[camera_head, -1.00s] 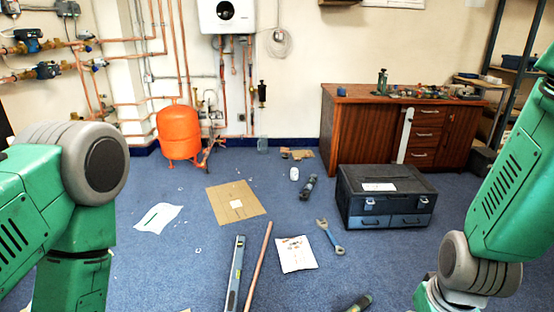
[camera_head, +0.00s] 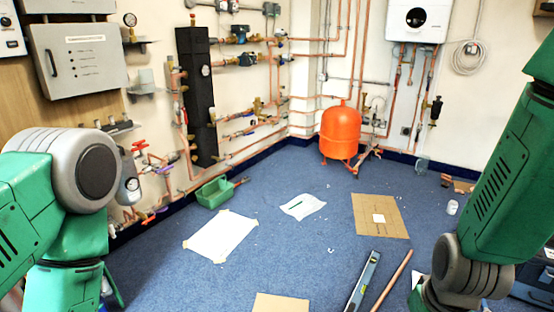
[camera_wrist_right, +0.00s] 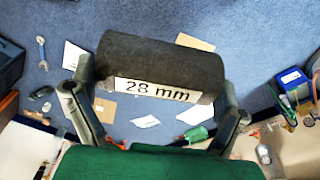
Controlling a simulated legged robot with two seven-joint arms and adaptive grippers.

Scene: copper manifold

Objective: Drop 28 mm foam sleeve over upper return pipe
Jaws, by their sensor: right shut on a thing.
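In the right wrist view my right gripper (camera_wrist_right: 158,112) is shut on a black foam sleeve (camera_wrist_right: 160,62). A white label on the sleeve reads "28 mm". The sleeve lies crosswise between the two fingers, off the floor. In the head view the copper pipes (camera_head: 284,82) of the manifold run along the left and back walls, with valves and pumps on them. I cannot tell which one is the upper return pipe. Both my arms show at the sides of the head view, but neither gripper is in that view.
An orange tank (camera_head: 340,133) stands in the back corner. A green tray (camera_head: 215,192) sits by the left wall. White sheets (camera_head: 222,236), cardboard (camera_head: 381,216), a level (camera_head: 362,282) and a copper pipe length (camera_head: 391,281) lie on the blue carpet. Bare carpet lies between them.

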